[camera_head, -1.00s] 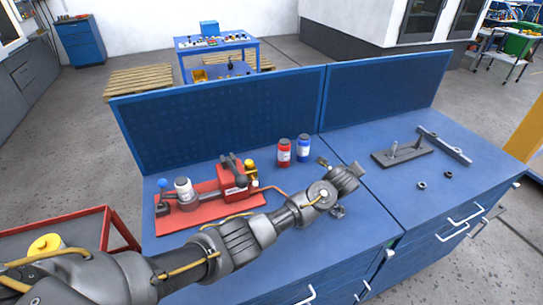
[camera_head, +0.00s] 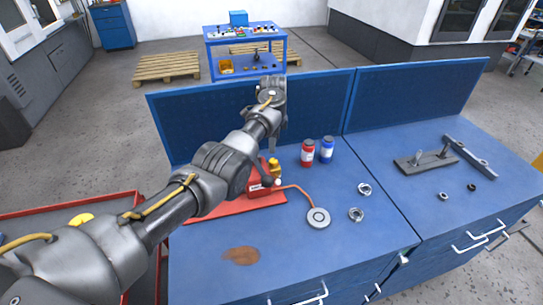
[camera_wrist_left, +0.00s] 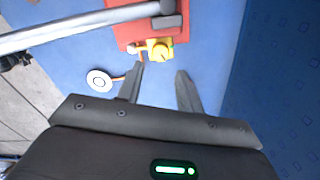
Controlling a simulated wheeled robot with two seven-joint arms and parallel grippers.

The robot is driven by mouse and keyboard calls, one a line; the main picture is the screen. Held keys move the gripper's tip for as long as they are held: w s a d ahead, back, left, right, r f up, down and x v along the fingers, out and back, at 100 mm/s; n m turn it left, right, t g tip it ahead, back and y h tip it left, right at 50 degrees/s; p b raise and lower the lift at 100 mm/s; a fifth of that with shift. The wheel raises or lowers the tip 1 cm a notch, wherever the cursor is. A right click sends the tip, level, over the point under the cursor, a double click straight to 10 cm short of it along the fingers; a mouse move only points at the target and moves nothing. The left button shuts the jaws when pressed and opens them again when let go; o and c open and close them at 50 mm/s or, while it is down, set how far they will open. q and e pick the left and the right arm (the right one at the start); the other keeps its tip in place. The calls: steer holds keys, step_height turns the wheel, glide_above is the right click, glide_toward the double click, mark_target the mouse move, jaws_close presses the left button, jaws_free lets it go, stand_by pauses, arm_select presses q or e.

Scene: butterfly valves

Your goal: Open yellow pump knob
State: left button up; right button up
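The yellow pump knob (camera_head: 274,168) sits at the right end of the red pump (camera_head: 262,186) on the blue workbench. It also shows in the left wrist view as a yellow fitting (camera_wrist_left: 160,50) beside the red base (camera_wrist_left: 192,30). My left gripper (camera_head: 273,146) is above and behind the knob in the head view, pointing down. In the left wrist view its two fingers (camera_wrist_left: 161,70) are apart with nothing between them, and the knob lies just beyond the tips. My left arm hides much of the pump in the head view. My right gripper is not in view.
An orange hose runs from the pump to a round grey disc (camera_head: 318,217). A red bottle (camera_head: 308,152) and a blue bottle (camera_head: 327,149) stand to the right. A blue panel (camera_head: 220,115) rises behind the bench. Loose metal rings (camera_head: 356,214) lie at right.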

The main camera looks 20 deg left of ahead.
mark_target(273, 161)
arm_select(q)
step_height(273, 161, down, 8)
steer(key=shift+r, duration=0.2)
steer(key=shift+d, duration=0.1)
steer(key=shift+c, duration=0.3)
